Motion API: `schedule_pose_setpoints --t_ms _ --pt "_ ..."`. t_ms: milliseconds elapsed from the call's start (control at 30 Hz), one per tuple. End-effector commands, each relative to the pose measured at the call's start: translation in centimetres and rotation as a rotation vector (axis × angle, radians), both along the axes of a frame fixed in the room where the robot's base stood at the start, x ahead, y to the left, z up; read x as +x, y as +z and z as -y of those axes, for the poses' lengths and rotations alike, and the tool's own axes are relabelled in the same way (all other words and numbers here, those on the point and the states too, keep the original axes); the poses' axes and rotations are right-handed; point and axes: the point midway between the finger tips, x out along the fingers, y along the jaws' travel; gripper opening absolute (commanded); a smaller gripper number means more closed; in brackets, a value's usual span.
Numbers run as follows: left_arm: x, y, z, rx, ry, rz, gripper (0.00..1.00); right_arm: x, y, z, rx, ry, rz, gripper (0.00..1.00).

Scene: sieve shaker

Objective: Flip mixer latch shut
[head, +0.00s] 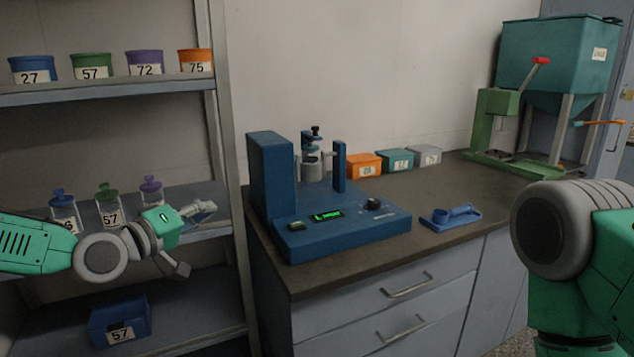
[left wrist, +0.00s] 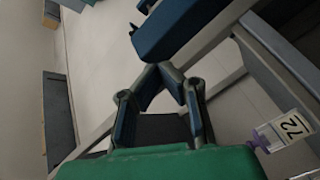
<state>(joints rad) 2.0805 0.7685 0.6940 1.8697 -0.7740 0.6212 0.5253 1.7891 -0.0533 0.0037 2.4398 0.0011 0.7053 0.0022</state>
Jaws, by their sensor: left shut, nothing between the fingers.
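The mixer (head: 345,236) is a blue machine on the counter, with a tall blue block at its left, a lit display and a dark knob in front. A metal vessel (head: 312,170) stands between its uprights under a clamp with a black top (head: 315,131). I cannot make out the latch or its position. My left gripper (head: 206,208) is left of the mixer, in front of the shelf, apart from the machine. In the left wrist view its fingertips (left wrist: 166,73) meet with nothing between them. My right gripper is not in view.
A shelf post (head: 230,150) stands between my left gripper and the mixer. The shelf holds numbered tubs and jars (head: 108,206). Small bins (head: 364,166) sit behind the mixer, a blue holder (head: 450,216) at its right. A teal hopper (head: 553,60) stands at the far right.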

Motion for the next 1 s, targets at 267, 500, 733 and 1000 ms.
schedule_pose_setpoints --t_ms 267,500,733,1000 --pt "-3.7 -7.6 3.9 0.095 -0.059 -0.148 0.0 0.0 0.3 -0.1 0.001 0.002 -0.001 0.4" --pt "-12.0 -19.0 7.5 0.282 -0.143 -0.389 0.0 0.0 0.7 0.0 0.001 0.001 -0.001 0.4" --pt "-25.5 -30.4 5.4 0.565 -0.239 -0.682 0.0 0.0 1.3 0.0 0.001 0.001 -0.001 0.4" --pt "-40.3 -35.7 -2.8 0.957 -0.321 -0.962 0.0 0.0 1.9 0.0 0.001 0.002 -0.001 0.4"
